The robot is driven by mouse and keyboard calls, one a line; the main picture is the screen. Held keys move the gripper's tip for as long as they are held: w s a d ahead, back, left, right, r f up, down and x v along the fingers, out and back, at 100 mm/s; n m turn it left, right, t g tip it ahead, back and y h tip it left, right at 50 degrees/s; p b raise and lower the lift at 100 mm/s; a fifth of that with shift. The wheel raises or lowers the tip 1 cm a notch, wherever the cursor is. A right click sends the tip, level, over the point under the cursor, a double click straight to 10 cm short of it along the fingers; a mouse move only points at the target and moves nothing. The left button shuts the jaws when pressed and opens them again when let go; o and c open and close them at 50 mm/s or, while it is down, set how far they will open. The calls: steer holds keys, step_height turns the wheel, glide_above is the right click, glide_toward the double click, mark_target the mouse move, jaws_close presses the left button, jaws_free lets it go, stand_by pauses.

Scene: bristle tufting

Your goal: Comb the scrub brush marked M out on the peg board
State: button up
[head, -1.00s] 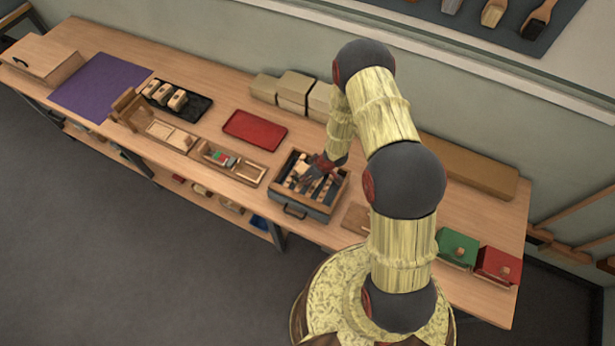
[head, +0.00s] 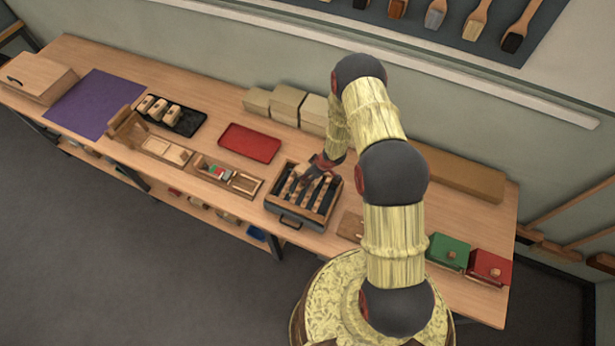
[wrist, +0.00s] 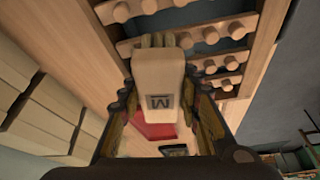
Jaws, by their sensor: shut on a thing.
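In the wrist view the scrub brush marked M (wrist: 158,80) is a pale wooden block with a dark M on its face. My gripper (wrist: 160,100) is shut on it, one finger at each side. Its greenish bristle tufts (wrist: 155,41) point toward the peg board (wrist: 132,47), against or just over a row of pegs; contact cannot be told. In the head view the peg board (head: 276,203) is a wooden frame with several peg rows over a dark base. My gripper (head: 318,168) is over its back part; the brush is hard to make out there.
A red tray (head: 250,143) lies behind and left of the board, with pale boxes (head: 287,103) at the wall. A wooden tray with coloured pieces (head: 228,176) stands left. Green (head: 449,251) and red (head: 490,267) boxes stand right, beyond my arm.

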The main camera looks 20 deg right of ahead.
steer(key=shift+s+a+f+b, duration=0.1)
steer(key=shift+s+a+b, duration=0.15)
steer(key=shift+b, duration=0.1)
steer(key=shift+s+a+b, duration=0.85)
steer(key=shift+s+a, duration=0.3)
steer(key=shift+s, duration=0.05)
steer(key=shift+s+a+b, duration=1.1)
steer(key=shift+s+a, duration=0.3)
steer(key=shift+w+d+p, duration=1.15)
steer(key=shift+d, duration=0.05)
steer(key=shift+w+d+p, duration=1.4)
steer(key=shift+w+d, duration=0.25)
steer(key=shift+w+r+p, duration=0.1)
steer(key=shift+r+p, duration=1.4)
steer(key=shift+r, duration=1.5)
